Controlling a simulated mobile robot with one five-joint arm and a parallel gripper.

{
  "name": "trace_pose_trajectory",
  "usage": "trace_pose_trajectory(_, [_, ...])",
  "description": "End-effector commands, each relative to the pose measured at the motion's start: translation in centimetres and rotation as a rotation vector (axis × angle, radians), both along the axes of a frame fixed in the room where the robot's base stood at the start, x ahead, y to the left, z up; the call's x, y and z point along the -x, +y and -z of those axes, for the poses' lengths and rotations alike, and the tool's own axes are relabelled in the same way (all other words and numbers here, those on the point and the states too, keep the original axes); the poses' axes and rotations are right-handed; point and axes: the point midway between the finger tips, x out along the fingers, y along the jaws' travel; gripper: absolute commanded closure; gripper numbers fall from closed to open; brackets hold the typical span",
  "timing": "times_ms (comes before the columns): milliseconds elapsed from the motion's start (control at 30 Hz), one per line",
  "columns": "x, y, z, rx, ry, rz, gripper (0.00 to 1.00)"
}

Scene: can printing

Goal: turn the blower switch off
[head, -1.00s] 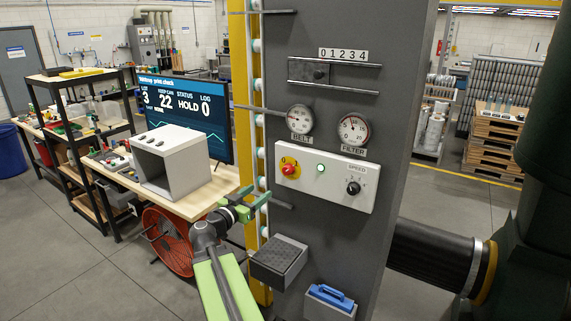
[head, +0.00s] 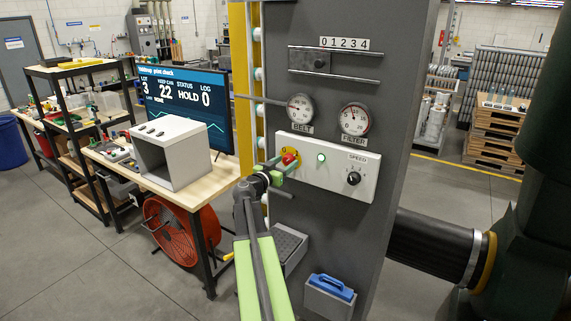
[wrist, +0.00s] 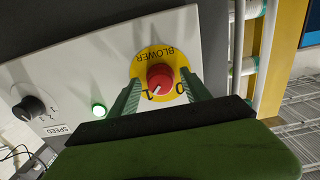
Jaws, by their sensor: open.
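The blower switch is a red knob (wrist: 160,77) on a yellow disc (wrist: 149,55) lettered BLOWER, with 0 and 1 marks. Its white pointer line is turned toward the 1. The knob also shows in the head view (head: 289,159) on the white control panel (head: 330,172). My gripper (head: 278,168) is at the panel's left end. In the wrist view its two green fingers (wrist: 161,82) are open, one on each side of the knob. I cannot tell whether they touch it. A green lamp (wrist: 99,109) beside the switch is lit.
The speed knob (head: 353,178) sits at the panel's right. The belt gauge (head: 300,107) and filter gauge (head: 354,119) are above. A dark open tray (head: 290,243) and a bin with a blue-handled item (head: 332,287) are below. A workbench with a grey box (head: 170,153) stands left.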

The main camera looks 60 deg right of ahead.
Motion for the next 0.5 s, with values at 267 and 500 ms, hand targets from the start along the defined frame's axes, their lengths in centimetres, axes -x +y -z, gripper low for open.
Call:
trace_pose_trajectory(267, [0.03,-0.05,0.00,0.000,0.000,0.000,0.49])
trace_pose_trajectory(500, [0.06,-0.05,0.00,0.000,0.000,0.001,0.81])
